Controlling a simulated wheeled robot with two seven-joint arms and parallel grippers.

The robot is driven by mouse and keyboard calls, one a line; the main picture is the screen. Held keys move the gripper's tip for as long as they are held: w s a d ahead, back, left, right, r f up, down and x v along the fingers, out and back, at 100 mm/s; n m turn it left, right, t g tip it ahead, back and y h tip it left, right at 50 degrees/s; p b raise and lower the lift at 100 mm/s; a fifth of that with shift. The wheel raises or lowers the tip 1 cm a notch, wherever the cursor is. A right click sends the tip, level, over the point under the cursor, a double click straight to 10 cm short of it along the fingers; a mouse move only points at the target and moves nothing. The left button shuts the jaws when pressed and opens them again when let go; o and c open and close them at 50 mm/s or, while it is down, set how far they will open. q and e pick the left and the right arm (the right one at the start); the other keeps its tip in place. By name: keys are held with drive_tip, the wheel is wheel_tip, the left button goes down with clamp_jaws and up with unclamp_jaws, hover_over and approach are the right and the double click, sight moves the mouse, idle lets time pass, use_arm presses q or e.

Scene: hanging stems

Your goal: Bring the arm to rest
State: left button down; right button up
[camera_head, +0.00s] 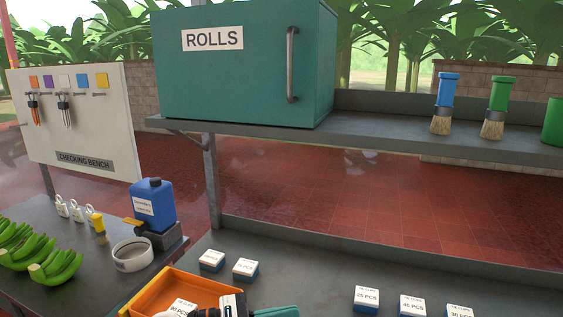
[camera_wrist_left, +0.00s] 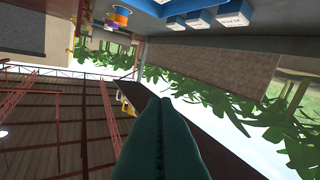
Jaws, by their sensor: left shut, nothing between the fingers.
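My left gripper (camera_head: 280,311) shows at the bottom edge of the head view, in front of the orange tray (camera_head: 160,290). Its teal fingers are shut and empty. In the left wrist view the fingers (camera_wrist_left: 160,110) lie together, with nothing between them. Most of the left arm is cut off by the lower edge of the head view. My right gripper is not in view.
A dark bench carries white-and-blue labelled boxes (camera_head: 367,299). Above it, a shelf holds a teal ROLLS cabinet (camera_head: 240,75), a blue brush (camera_head: 444,100) and a green brush (camera_head: 497,105). Green bananas (camera_head: 55,267) and a blue canister (camera_head: 153,203) are at left.

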use_arm(q)
drive_tip(key=w+a+r+n+t+y, duration=0.1)
drive_tip(key=a+n+t+y, duration=0.25)
drive_tip(key=n+t, duration=0.6)
drive_tip(key=w+a+r+n+t+y, duration=0.1)
drive_tip(key=w+a+n+t+y, duration=0.25)
drive_tip(key=n, duration=1.05)
drive_tip(key=s+a+f+n+g+y, duration=0.3)
drive_tip(key=s+a+f+n+y, duration=0.3)
drive_tip(key=a+f+n+y, duration=0.65)
drive_tip(key=s+a+f+n+g+h, duration=0.1)
drive_tip(key=s+f+n+g, duration=0.45)
drive_tip(key=s, duration=0.45)
drive_tip(key=s+f+n+g+h, duration=0.1)
drive_tip(key=s+f+n+g, duration=0.5)
drive_tip(key=s, duration=0.4)
wheel_tip(320, 180, down, 29)
drive_tip(key=s+m, duration=0.1)
drive_tip(key=s, duration=0.2)
drive_tip(key=s+a+f+g, duration=0.1)
drive_tip(key=s+a+f, duration=0.2)
drive_tip(key=s+f, duration=1.1)
drive_tip(key=shift+s+f, duration=0.25)
drive_tip(key=shift+s, duration=0.35)
